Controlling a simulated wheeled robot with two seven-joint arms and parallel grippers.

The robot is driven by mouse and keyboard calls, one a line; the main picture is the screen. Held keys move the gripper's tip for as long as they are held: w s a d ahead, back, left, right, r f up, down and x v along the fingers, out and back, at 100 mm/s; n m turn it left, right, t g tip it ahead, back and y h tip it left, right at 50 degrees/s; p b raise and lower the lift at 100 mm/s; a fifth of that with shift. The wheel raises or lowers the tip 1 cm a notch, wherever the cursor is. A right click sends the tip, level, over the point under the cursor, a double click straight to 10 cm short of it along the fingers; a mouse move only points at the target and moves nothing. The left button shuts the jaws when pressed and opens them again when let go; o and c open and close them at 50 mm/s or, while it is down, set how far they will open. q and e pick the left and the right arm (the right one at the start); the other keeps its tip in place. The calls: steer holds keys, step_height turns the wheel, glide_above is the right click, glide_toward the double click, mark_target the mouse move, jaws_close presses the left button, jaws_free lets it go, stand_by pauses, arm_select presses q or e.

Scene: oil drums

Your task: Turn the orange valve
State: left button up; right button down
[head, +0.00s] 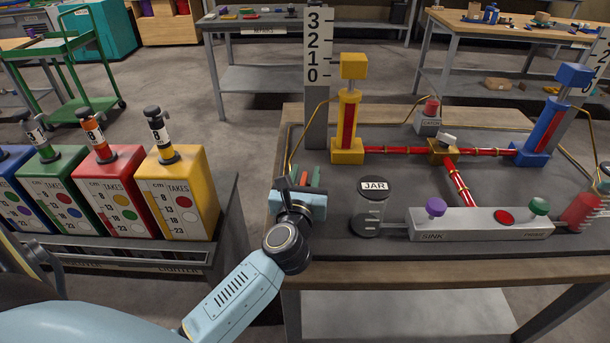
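On the right bench, red pipes (395,150) join at an orange-brown valve block (443,154) with a pale lever (448,139) on top. The pipes run to a yellow cylinder (347,125), a blue cylinder (545,130) and the sink unit (480,226). My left gripper (309,180) is over the bench's front left part, left of the jar and well apart from the valve. Small red and green shapes show at its fingertips; I cannot tell whether it is open or holds something. I cannot make out my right gripper.
A labelled jar (371,208) stands between my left gripper and the sink unit, which has a purple knob (436,206) and a green knob (539,206). A red button box (429,118) stands behind the valve. Red (112,195) and yellow (180,197) drums stand left.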

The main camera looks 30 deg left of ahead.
arm_select(q)
jaws_close()
stand_by(0.3)
